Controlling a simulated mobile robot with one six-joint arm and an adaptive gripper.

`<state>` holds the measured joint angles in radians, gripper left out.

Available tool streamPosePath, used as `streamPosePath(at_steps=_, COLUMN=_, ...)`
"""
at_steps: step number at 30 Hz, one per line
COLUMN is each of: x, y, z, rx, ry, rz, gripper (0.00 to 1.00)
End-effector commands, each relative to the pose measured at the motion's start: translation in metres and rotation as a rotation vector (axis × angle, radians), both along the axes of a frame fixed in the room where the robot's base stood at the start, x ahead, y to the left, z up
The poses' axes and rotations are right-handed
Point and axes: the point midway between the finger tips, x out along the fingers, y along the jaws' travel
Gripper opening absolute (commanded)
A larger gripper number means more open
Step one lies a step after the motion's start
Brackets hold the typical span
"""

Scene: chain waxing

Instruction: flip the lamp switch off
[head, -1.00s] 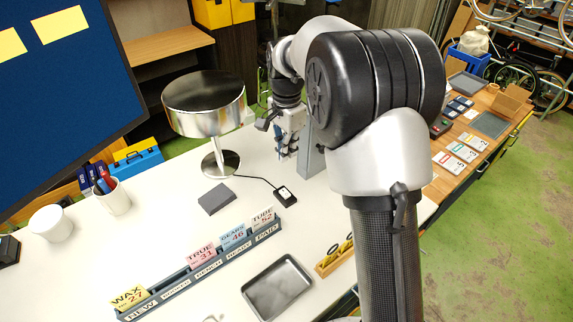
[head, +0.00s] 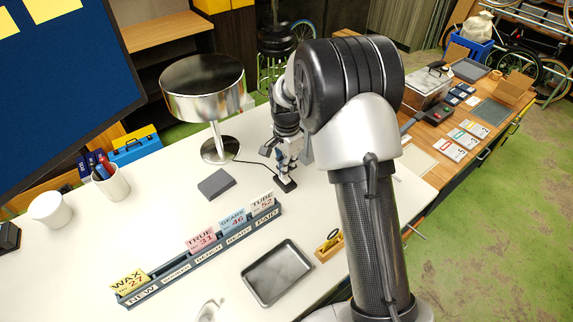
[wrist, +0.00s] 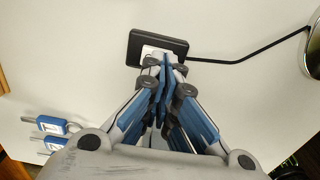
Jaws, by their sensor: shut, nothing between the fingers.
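The lamp (head: 203,90) with a chrome drum shade stands at the back left of the white table. Its black cord runs to a small black switch box (head: 290,187), partly hidden behind my gripper (head: 283,178) in the head view. In the wrist view the switch box (wrist: 135,47) shows a white rocker (wrist: 150,51), partly covered by my fingertips. My gripper (wrist: 165,63) is shut and empty, with its tips over the rocker. I cannot tell whether they touch it. The rocker's position is unclear.
A grey block (head: 216,184) lies left of the switch. In front are a card rack (head: 205,258), a metal tray (head: 278,259) and a small wooden box (head: 329,246). The lamp base (wrist: 315,50) edges into the wrist view. Open white table surrounds the switch.

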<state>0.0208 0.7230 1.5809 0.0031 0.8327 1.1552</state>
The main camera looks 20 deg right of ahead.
Motion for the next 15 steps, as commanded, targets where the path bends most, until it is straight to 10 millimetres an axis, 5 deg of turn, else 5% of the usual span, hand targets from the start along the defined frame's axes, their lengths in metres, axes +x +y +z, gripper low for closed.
streamPosePath(at_steps=15, x=0.002, y=0.001, z=-0.009, rx=0.000, ry=0.002, rz=0.000, gripper=0.00)
